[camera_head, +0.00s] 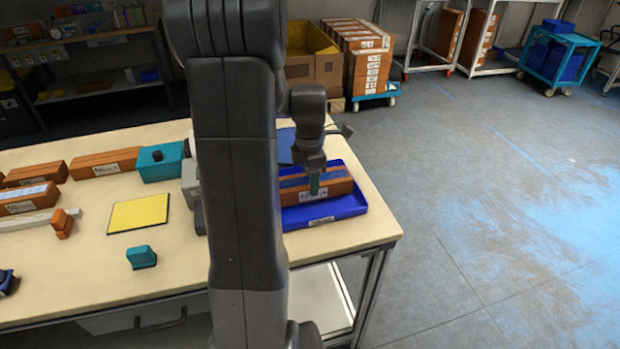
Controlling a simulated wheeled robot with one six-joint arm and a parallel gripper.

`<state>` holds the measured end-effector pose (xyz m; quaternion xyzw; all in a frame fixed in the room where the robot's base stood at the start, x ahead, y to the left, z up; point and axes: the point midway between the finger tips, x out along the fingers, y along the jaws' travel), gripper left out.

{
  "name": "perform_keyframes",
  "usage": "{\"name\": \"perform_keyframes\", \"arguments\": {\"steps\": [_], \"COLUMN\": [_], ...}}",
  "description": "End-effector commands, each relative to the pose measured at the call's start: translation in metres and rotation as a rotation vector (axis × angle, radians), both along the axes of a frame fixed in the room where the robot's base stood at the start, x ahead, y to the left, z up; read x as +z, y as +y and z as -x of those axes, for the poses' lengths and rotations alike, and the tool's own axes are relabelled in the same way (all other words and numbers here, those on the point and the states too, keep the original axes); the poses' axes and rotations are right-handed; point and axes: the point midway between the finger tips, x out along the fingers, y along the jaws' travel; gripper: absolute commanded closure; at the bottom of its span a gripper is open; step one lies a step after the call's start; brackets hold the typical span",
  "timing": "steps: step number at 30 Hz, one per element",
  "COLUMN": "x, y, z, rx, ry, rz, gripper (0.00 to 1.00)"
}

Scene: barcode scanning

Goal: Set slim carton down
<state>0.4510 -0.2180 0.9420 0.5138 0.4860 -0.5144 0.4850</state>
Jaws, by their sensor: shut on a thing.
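A slim brown carton (336,188) with a blue stripe on top and a white label on its front sits in the blue tray (346,209) at the right end of the table. My gripper (317,186) points down at the carton, shut on it, with one teal finger showing against its front side. The far finger is hidden. The carton looks level and within the tray walls; whether its underside touches the tray floor cannot be told. My arm hides the tray's left part.
The table (180,255) also holds a yellow pad (138,213), a teal bin (161,163), a small teal block (141,257) and several brown cartons (104,163) on the left. The table's right edge is close to the tray. Open floor lies beyond.

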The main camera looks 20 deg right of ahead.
Motion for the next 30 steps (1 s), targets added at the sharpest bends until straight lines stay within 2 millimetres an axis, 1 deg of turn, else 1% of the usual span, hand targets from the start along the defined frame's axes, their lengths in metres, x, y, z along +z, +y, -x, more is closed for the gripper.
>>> {"name": "perform_keyframes", "arguments": {"steps": [3, 9, 13, 14, 15, 17, 26, 29, 30], "x": [-0.006, -0.006, -0.010, -0.010, -0.009, -0.009, -0.007, 0.000, 0.005], "y": [0.000, 0.000, 0.000, 0.000, 0.000, 0.000, 0.000, 0.000, 0.000], "z": [0.000, 0.000, 0.000, 0.000, 0.000, 0.000, 0.000, -0.001, -0.001], "rx": [0.000, 0.000, 0.000, 0.000, 0.000, 0.000, 0.000, 0.000, 0.000], "ry": [-0.001, -0.002, -0.002, -0.001, -0.001, -0.001, -0.001, -0.003, -0.005], "rz": [0.001, 0.001, 0.001, 0.000, 0.000, 0.000, 0.000, 0.001, 0.002], "gripper": [0.81, 0.81, 0.81, 0.40, 0.32, 0.22, 0.22, 0.22, 0.22]}}
